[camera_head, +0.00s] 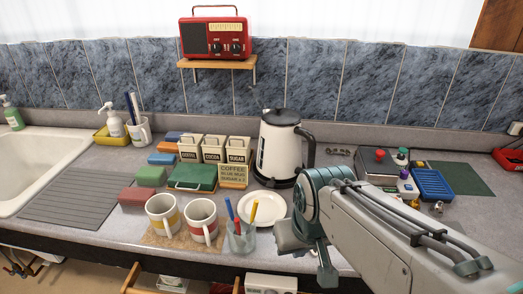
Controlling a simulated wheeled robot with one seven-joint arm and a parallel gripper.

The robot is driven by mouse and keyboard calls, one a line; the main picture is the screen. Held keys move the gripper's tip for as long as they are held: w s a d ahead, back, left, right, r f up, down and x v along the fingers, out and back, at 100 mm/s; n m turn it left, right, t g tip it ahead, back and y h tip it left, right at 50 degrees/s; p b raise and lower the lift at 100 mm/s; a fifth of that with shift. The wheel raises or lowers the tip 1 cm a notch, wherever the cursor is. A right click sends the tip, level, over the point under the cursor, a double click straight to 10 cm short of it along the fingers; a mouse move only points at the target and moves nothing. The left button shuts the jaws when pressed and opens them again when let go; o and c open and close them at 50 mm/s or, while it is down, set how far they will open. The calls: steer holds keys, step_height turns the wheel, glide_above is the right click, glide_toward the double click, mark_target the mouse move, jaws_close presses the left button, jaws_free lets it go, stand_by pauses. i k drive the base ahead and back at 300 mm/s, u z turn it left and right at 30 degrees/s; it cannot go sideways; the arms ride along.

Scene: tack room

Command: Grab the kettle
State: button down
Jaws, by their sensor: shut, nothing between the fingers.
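The kettle (277,150) is white with a black lid, black base and a black handle on its right side. It stands upright at the back of the counter in the head view, near the tiled wall. My gripper (310,262) is in front of the kettle and to its lower right, over the counter's front edge. It is shut and empty, pointing down, and apart from the kettle. My arm comes in from the lower right and does not cover the kettle.
A white plate (262,208) and a glass with pens (241,240) stand before the kettle. Canisters (213,149) stand on its left, two mugs (201,220) further forward. Small bottles and a blue tray (433,184) are at right. A red radio (215,38) sits on a shelf above.

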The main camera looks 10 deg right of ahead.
mark_target(279, 155)
steer(key=u, duration=2.6)
steer(key=k, duration=0.95)
steer(key=z, duration=1.05)
steer(key=i, duration=0.5)
steer(key=z, duration=0.05)
